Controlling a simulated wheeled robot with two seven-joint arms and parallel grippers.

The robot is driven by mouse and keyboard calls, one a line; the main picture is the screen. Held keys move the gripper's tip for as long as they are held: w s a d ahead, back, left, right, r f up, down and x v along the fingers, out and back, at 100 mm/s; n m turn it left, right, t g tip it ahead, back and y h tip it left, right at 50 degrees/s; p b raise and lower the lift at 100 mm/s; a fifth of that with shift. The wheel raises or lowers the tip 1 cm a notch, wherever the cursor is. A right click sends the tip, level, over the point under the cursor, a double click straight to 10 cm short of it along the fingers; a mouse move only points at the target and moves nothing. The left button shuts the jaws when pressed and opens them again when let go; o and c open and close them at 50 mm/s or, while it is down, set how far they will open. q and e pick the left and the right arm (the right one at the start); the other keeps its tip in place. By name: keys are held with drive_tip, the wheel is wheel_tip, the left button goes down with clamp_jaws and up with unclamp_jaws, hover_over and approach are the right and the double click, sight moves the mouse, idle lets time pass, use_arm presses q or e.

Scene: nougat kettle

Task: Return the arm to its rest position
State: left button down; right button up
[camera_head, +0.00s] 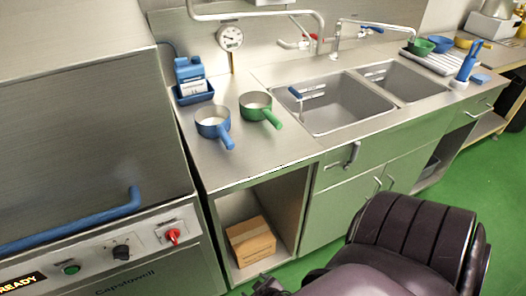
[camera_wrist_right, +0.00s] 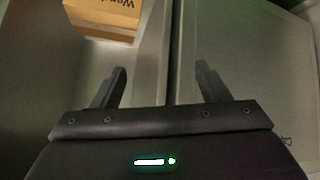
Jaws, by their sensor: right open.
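My right arm comes in at the bottom right of the head view, dark and bulky. Its gripper (camera_head: 268,286) shows only in part at the bottom edge, in front of the counter's lower front. In the right wrist view the gripper (camera_wrist_right: 160,82) has its two dark fingers wide apart with nothing between them. Beyond the fingers are a cabinet post and a steel door. My left arm and gripper are not in view.
A cardboard box (camera_head: 251,241) sits on the open shelf under the counter; it also shows in the wrist view (camera_wrist_right: 105,18). A blue pan (camera_head: 212,122) and a green pan (camera_head: 255,104) stand on the counter, left of the sink (camera_head: 345,112). Green floor lies clear at right.

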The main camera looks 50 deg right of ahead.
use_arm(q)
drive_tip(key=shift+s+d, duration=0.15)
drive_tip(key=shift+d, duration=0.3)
use_arm(e)
drive_tip(key=shift+s+d+f, duration=0.25)
drive_tip(key=shift+s+f, duration=0.15)
drive_tip(key=s+a+f+n+g, duration=0.1)
drive_tip(key=s+f+g, duration=0.3)
drive_tip(key=s, duration=0.7)
drive_tip(key=s+a+f+n+g+y, duration=0.1)
drive_tip(key=s+a+f+g, duration=0.2)
drive_tip(key=s+f, duration=0.5)
drive_tip(key=s, duration=0.2)
drive_tip(key=shift+s+a+g+y, duration=0.2)
drive_tip(key=shift+s+g+y, duration=0.1)
drive_tip(key=shift+s+g, duration=0.1)
